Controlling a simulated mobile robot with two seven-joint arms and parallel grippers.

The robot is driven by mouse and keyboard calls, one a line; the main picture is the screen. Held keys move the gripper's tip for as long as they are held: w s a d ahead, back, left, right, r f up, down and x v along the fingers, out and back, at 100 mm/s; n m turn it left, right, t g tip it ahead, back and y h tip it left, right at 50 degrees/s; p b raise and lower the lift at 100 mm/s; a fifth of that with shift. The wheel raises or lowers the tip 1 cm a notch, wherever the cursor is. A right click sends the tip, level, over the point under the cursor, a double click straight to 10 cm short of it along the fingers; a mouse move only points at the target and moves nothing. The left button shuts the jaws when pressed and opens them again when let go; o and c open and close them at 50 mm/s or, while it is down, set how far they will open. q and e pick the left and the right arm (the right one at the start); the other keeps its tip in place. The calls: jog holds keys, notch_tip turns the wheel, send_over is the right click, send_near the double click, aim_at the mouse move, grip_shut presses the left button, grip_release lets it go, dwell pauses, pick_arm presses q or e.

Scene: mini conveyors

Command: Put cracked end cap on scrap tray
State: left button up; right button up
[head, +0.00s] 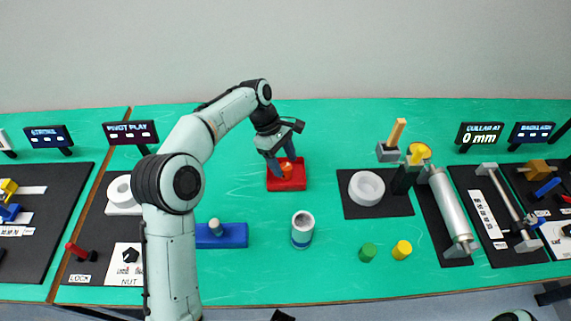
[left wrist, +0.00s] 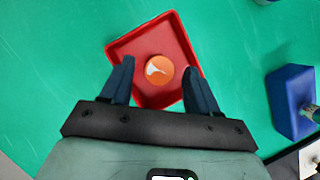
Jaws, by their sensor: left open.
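The scrap tray is a small red square tray (head: 299,182) on the green table, left of the middle in the head view; its red wall (left wrist: 125,47) also shows in the left wrist view. The cracked end cap is an orange round cap (head: 286,168) with a white crack-like mark, seen from above in the left wrist view (left wrist: 159,70). It lies inside the tray. My left gripper (head: 281,164) is open just above the tray, its fingers (left wrist: 158,85) apart on either side of the cap, not visibly touching it. My right gripper is not in view.
A blue block (head: 232,236) with a grey peg and a grey cylinder (head: 302,230) stand in front of the tray. Green (head: 368,252) and yellow (head: 402,249) caps stand front right. A white ring (head: 366,188) sits on a dark mat. Open green table surrounds the tray.

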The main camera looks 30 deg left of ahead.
pick_arm(q)
jog(key=p+v, duration=0.3)
jog(key=v, duration=0.7)
jog(key=shift+d, duration=0.1)
